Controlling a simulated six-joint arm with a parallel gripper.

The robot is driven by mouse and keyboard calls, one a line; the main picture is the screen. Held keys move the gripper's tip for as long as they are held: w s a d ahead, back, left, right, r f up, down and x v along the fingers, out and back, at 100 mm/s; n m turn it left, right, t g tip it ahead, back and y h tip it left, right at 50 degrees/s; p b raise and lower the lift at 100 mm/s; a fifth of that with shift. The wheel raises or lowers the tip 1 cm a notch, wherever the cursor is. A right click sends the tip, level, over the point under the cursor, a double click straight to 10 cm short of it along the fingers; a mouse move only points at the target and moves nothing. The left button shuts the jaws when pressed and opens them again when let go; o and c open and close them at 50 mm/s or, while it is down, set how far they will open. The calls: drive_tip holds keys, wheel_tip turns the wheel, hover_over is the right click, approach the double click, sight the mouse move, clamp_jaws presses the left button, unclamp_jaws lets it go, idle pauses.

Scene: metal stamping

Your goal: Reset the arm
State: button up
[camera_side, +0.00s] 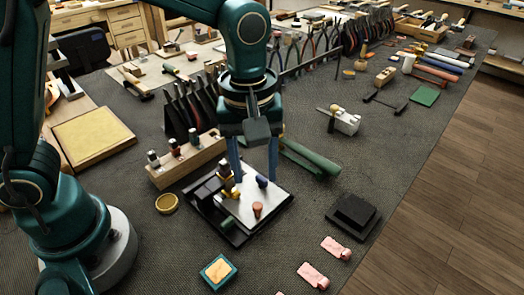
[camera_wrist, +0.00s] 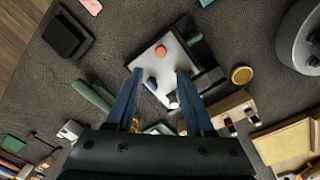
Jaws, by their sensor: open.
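My gripper (camera_side: 256,172) points down over the white plate (camera_side: 240,213) of a black fixture near the middle of the mat. Its two blue fingers are apart with nothing between them; in the wrist view my gripper (camera_wrist: 158,74) is also open above the plate (camera_wrist: 172,62). A copper-coloured peg (camera_side: 257,209), a dark blue piece (camera_side: 262,182) and a small yellow piece (camera_side: 235,193) are on or at the plate. The gap between fingertips and plate is hard to judge.
A wooden block with stamps (camera_side: 187,158) stands left of the fixture. A green-handled tool (camera_side: 310,158) lies behind right. A black block (camera_side: 353,215), pink pieces (camera_side: 335,248), a teal-framed pad (camera_side: 218,271) and a yellow dish (camera_side: 167,203) surround it. Pliers and hand tools fill the back.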

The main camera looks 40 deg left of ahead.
drive_tip(key=s+a+r+t, duration=0.35)
drive_tip(key=a+r, duration=0.25)
drive_tip(key=r, duration=0.2)
drive_tip(key=s+a+f+m+t, duration=0.1)
drive_tip(key=s+a+f+m, duration=0.1)
drive_tip(key=s+m, duration=0.4)
drive_tip(key=a+m, duration=0.1)
drive_tip(key=m, duration=0.2)
drive_tip(key=shift+s+a+t, duration=0.15)
drive_tip(key=shift+a+t, duration=0.15)
drive_tip(key=shift+t, duration=0.05)
